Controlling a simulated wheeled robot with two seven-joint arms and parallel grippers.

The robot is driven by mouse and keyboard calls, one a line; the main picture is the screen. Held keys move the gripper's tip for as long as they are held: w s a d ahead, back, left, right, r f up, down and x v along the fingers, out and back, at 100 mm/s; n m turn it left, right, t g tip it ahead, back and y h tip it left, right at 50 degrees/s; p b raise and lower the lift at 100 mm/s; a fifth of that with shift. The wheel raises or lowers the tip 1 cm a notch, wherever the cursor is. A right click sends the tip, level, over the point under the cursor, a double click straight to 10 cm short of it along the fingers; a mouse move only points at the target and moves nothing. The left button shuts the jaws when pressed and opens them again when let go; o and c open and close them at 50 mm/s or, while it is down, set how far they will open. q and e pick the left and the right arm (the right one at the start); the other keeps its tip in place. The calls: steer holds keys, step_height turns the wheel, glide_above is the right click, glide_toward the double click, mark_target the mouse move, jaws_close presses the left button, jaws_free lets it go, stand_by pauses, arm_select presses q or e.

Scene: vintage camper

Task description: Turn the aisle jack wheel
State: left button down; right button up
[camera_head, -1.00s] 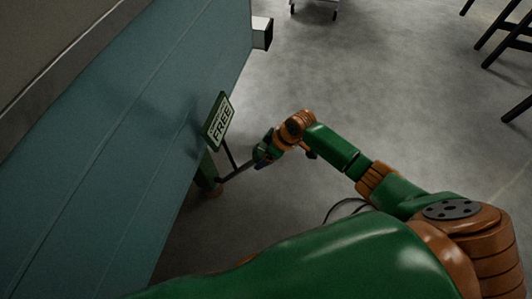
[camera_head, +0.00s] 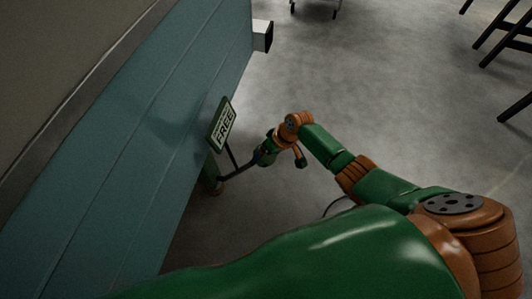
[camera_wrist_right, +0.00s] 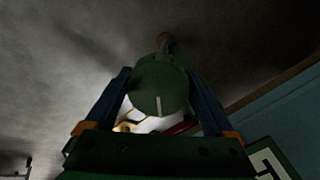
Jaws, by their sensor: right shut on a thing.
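The jack wheel (camera_wrist_right: 158,86) is a green round knob with a pale stripe on its face, seen between the two blue fingers in the right wrist view. In the head view, a dark rod (camera_head: 236,172) runs from the jack leg (camera_head: 211,180) beside the teal camper wall to my right gripper (camera_head: 262,158). My right gripper also shows in the wrist view (camera_wrist_right: 160,100), shut on the wheel with one finger on each side. In the head view the gripper mostly hides the wheel. My left gripper is not in view.
A green sign reading FREE (camera_head: 222,125) stands on a thin post by the rod, close to my gripper. The teal camper wall (camera_head: 110,160) fills the left. Dark chair legs (camera_head: 505,45) are at the upper right. The grey floor between is clear.

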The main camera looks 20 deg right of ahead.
mark_target(274, 157)
steer(key=shift+w+m, duration=0.1)
steer(key=shift+m, duration=0.4)
stand_by(0.3)
steer(key=o, duration=1.1)
steer(key=p+v, duration=0.4)
steer(key=v, duration=0.3)
steer(key=shift+r+p, duration=0.1)
steer(key=shift+p, duration=0.25)
